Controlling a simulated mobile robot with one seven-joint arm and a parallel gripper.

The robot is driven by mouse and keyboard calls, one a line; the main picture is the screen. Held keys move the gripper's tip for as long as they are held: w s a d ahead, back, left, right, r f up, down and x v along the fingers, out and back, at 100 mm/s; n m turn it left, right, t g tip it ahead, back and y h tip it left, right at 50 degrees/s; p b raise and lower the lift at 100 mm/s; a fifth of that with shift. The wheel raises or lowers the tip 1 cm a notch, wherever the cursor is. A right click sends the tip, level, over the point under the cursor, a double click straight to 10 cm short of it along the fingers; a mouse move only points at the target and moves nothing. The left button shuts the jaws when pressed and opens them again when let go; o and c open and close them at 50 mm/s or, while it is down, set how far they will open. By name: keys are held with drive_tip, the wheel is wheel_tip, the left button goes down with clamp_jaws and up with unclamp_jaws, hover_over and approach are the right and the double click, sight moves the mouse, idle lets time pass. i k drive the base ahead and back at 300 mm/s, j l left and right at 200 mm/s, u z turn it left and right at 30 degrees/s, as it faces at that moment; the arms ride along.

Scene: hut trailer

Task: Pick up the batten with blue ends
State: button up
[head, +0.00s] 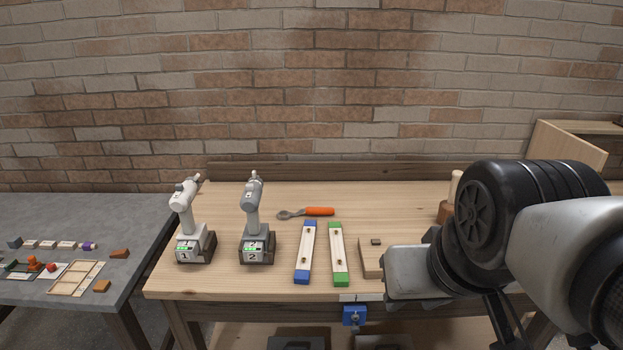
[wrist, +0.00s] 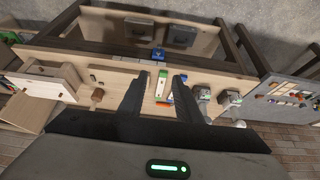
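The batten with blue ends (head: 305,252) lies flat on the wooden workbench (head: 220,284), its near end close to the front edge. It has a pale wood body and a dark mark along its middle. A similar batten with green ends (head: 338,254) lies just to its right, with a narrow gap between them. My gripper (wrist: 160,77) is open and empty in the wrist view, its two dark fingers spread apart. The green-ended batten (wrist: 161,84) shows between the fingers there; the blue-ended one is largely hidden by a finger. My gripper is away from both battens.
A wooden block (head: 371,258) is on the right, partly behind my arm. A blue vise (head: 354,316) is at the front edge.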

sight(302, 271)
drive_tip(key=i+j, duration=0.75)
drive_tip(key=i, duration=0.2)
